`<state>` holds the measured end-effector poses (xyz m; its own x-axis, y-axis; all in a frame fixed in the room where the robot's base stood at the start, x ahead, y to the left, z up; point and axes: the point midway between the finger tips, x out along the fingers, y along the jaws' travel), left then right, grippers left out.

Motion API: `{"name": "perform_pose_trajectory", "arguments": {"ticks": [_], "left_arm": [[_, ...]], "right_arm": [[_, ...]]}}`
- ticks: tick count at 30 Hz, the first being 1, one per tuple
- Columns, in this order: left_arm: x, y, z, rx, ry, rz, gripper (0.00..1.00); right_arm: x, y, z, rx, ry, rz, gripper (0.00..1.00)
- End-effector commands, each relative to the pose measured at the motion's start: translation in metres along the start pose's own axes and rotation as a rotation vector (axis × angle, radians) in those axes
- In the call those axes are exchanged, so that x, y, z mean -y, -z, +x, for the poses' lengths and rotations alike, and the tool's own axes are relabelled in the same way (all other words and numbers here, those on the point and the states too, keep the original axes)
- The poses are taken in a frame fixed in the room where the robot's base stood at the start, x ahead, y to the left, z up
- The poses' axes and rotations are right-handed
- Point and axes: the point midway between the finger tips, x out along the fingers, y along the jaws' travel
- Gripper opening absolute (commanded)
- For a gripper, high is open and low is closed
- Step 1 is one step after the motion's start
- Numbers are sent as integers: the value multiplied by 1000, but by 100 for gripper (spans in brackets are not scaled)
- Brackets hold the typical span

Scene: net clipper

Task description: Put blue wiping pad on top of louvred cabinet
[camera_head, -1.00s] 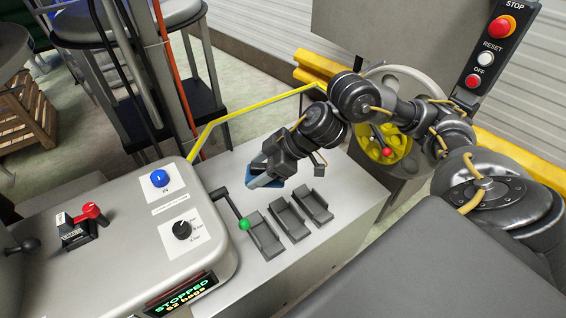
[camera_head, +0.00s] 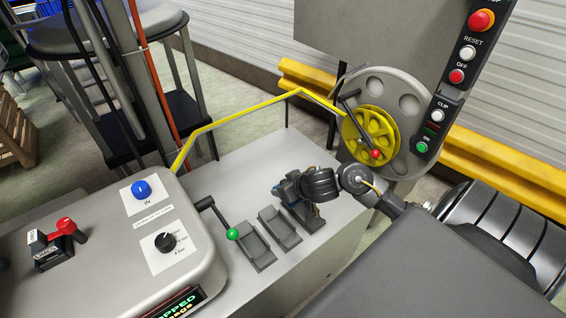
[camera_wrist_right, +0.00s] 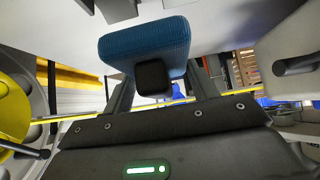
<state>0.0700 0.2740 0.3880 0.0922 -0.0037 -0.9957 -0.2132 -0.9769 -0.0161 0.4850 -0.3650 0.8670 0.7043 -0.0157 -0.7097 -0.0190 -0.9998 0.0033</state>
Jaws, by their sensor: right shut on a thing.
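A blue wiping pad (camera_wrist_right: 146,44) with a dark block on its near side fills the upper middle of the right wrist view. My right gripper (camera_wrist_right: 160,95) is shut on the pad. In the head view the right gripper (camera_head: 287,192) is low over the light machine top, at the rightmost grey holder, with a bit of blue showing at it. Whether the pad touches the holder cannot be told. No louvres show clearly on any cabinet in view, so I cannot pick out the louvred cabinet. My left gripper is not in view.
Two grey holders (camera_head: 279,228) and a lever with a green knob (camera_head: 233,234) are left of the gripper. A yellow rail (camera_head: 237,116) runs behind. A yellow reel (camera_head: 372,137) and a button panel (camera_head: 447,98) stand at the right. The back of the machine top is clear.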

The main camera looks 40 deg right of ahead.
Motion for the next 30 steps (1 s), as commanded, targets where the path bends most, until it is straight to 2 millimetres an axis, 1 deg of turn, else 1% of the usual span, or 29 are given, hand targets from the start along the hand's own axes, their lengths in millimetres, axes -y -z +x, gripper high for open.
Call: {"name": "perform_pose_trajectory", "arguments": {"ticks": [4,7,11,12,17,18,21,25,27,30], "left_arm": [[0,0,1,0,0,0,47],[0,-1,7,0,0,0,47],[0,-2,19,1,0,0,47],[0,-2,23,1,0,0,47],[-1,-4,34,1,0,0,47],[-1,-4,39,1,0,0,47],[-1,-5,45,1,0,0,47],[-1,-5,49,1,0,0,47],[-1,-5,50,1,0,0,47],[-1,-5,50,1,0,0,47]], "right_arm": [[-2,-1,2,-1,-3,3,27],[-7,1,13,-1,-3,4,27],[-22,9,41,-1,-4,6,27],[-27,12,51,-2,-4,6,27],[-48,25,90,-1,-3,6,27],[-51,21,101,3,-2,5,27],[-58,18,122,1,-1,4,27],[-65,17,141,0,-1,4,27],[-66,16,146,0,-1,3,27],[-68,16,149,-2,0,3,27]]}}
